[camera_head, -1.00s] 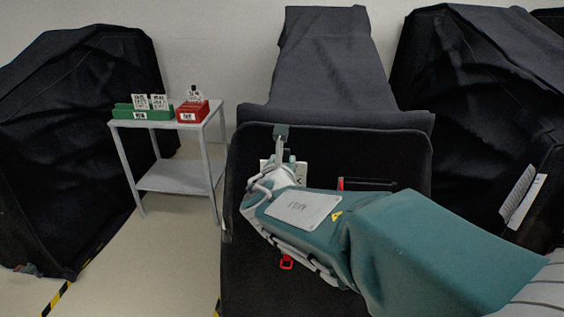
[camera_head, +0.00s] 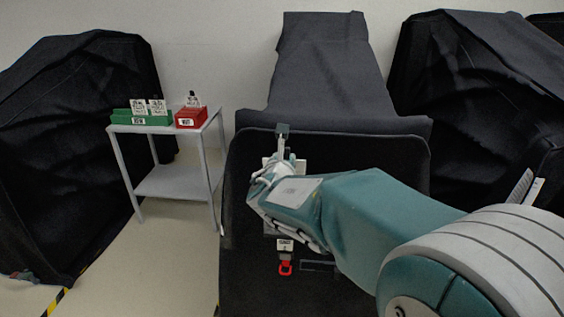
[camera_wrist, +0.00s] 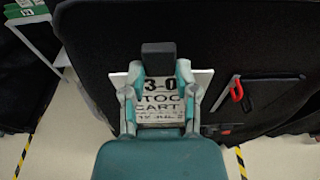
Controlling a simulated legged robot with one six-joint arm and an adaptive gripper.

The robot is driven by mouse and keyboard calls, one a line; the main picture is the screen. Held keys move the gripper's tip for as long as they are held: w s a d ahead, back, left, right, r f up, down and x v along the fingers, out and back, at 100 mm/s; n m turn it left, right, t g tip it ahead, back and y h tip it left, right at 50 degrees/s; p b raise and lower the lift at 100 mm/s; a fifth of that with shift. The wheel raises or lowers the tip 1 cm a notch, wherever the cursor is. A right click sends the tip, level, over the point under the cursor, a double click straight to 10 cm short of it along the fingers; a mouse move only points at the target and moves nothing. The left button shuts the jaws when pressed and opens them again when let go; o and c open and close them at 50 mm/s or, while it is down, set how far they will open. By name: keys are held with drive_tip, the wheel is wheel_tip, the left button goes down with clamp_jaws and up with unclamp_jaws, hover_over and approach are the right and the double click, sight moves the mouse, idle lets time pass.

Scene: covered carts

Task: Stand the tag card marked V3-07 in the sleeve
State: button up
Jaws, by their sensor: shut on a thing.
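My gripper (camera_head: 281,156) is in front of the black cover of the middle cart. In the wrist view its fingers (camera_wrist: 158,68) are shut on a white tag card (camera_wrist: 163,99) with a dark block at its top. The card reads "3-0", "TOO" and "CART" in part; the fingers hide the rest. In the head view only white bits of the card (camera_head: 267,162) show beside my gripper. A dark framed slot, possibly the sleeve, is on the cover right of the card in the wrist view (camera_wrist: 270,94). I cannot tell whether the card touches the cover.
A red clip (camera_wrist: 237,89) is by the slot; a red hook (camera_head: 285,267) hangs under a small label. A grey side table (camera_head: 170,178) at left bears a green tray (camera_head: 128,118) and a red box (camera_head: 191,121) with cards. Covered carts stand on both sides.

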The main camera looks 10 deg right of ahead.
drive_tip(key=shift+x, duration=2.35)
wheel_tip(320, 180, down, 11)
drive_tip(key=shift+r, duration=0.2)
drive_tip(key=shift+f, duration=0.15)
drive_tip(key=shift+f, duration=0.95)
drive_tip(key=o, duration=1.1)
